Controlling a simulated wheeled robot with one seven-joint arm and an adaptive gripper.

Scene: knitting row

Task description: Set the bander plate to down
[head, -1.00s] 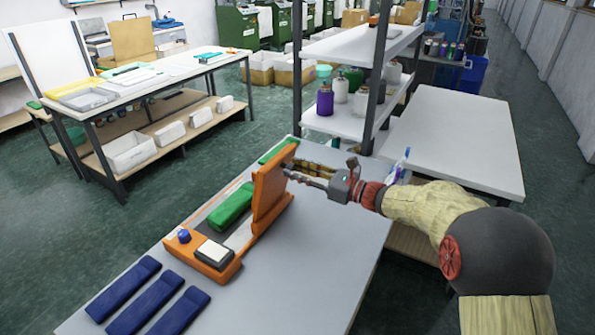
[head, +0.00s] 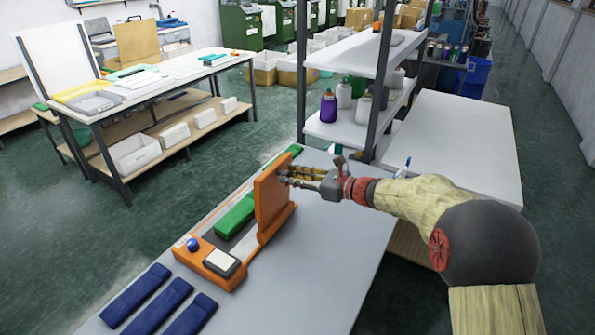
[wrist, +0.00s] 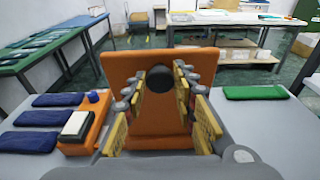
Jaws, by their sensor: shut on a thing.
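The orange bander plate (head: 270,200) stands raised, close to upright, on the bander's orange base (head: 205,262). It also fills the middle of the wrist view (wrist: 158,115). A black round knob (wrist: 159,79) sits on the plate's near face. My gripper (head: 288,176) reaches the plate from the right, and its yellow-padded fingers (wrist: 160,84) are shut around the knob. A green bundle (head: 236,216) lies on the bander bed behind the plate. A blue button (head: 193,244) and a white pad (head: 222,260) are at the base's front end.
Several folded blue pieces (head: 137,294) lie front left on the grey table (head: 320,262). Another green piece (wrist: 255,92) lies beyond the plate. A shelf rack with bottles (head: 340,128) stands behind, with a clear white table (head: 460,140) beside it. The tabletop right of the bander is free.

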